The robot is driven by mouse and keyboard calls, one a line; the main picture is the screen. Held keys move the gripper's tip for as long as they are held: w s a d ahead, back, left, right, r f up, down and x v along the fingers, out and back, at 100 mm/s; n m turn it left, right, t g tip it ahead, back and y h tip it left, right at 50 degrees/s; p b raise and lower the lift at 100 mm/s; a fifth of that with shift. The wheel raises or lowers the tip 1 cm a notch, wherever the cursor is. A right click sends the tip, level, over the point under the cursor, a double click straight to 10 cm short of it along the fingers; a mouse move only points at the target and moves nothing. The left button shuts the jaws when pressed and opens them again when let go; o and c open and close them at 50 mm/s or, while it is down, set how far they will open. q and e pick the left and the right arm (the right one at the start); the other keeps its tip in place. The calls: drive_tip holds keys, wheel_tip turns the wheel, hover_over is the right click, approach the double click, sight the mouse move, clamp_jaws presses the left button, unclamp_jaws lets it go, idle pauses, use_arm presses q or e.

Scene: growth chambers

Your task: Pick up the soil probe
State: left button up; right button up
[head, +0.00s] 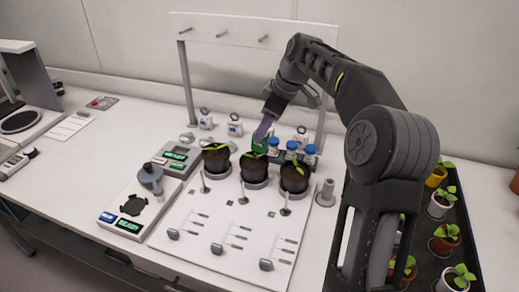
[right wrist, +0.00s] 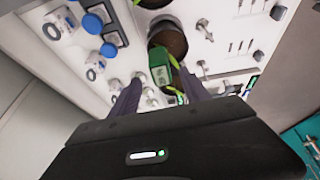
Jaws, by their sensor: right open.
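The soil probe looks to be the green device with a small grey display in the right wrist view (right wrist: 162,70). In the head view its green body (head: 259,144) shows at the middle pot, partly hidden by my right gripper. My right gripper (head: 265,131) points down over the back of the middle pot. In the right wrist view its two fingers are apart, with the probe between or just beyond their tips. I cannot tell whether they touch it. My left gripper is not in view.
Three dark pots with seedlings stand on a white board (head: 190,222). Blue-capped bottles (head: 291,146) stand close behind, under a white frame with pegs (head: 222,32). A grey device (head: 150,178) stands left. A dark tray (head: 463,205) of potted seedlings lies right, behind my arm.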

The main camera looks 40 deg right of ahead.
sight(255, 144)
drive_tip(key=shift+s+a+r, duration=0.1)
drive_tip(key=shift+r, duration=0.05)
drive_tip(key=shift+x, duration=1.35)
drive_tip(key=shift+p+x, duration=0.85)
drive_tip(key=shift+x, duration=1.75)
clamp_jaws()
